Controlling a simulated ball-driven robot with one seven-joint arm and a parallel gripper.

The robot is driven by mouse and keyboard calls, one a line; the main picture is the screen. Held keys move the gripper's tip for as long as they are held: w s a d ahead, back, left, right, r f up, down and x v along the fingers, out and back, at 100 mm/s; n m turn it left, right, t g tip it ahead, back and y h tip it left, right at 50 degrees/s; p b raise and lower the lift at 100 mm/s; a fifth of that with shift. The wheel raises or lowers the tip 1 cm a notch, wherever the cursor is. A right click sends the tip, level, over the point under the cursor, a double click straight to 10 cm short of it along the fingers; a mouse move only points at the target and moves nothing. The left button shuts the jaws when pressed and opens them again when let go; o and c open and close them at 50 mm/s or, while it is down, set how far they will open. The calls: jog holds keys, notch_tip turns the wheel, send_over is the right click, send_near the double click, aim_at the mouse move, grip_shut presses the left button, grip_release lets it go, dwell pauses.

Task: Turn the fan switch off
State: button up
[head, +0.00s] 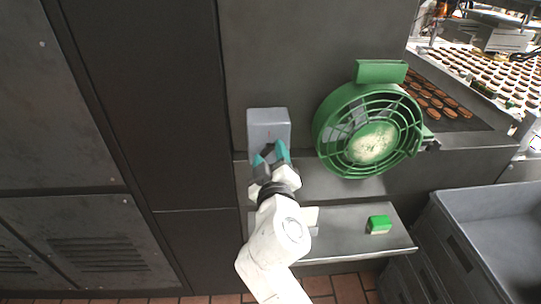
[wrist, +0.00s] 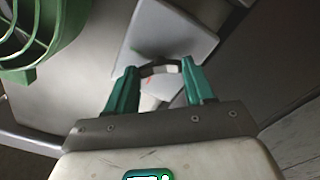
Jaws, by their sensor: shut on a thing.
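The grey fan switch box (head: 269,122) is fixed to the dark cabinet wall, left of the green fan (head: 370,130). My gripper (head: 271,156) is at the lower part of the box and covers the switch lever in the head view. In the wrist view the teal fingers of my gripper (wrist: 158,66) are shut on the dark switch lever (wrist: 150,70), which has a pale part and lies against the face of the box (wrist: 165,30). The lever's on or off position cannot be told. The fan (wrist: 40,30) also shows at the wrist view's upper left.
A metal shelf (head: 345,245) below the fan holds a green and white sponge-like block (head: 379,224). Grey crates (head: 490,235) stand at lower right. A conveyor of biscuits (head: 490,75) runs at upper right. The cabinet front (head: 150,110) left of the box is clear.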

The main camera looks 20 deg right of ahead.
jog(key=n+p, duration=0.1)
jog(key=n, duration=0.4)
jog(key=shift+a+n+p, duration=0.1)
jog(key=shift+n+p, duration=0.2)
jog(key=shift+p, duration=0.05)
jog(key=shift+n+p, duration=0.8)
jog(key=shift+n, duration=1.5)
jog(key=shift+f, duration=0.1)
jog(key=o, duration=1)
jog(key=shift+o, duration=0.2)
jog(key=b+v, duration=0.2)
jog(key=v, duration=0.8)
jog(key=shift+s, duration=0.4)
jog(key=shift+a, duration=0.1)
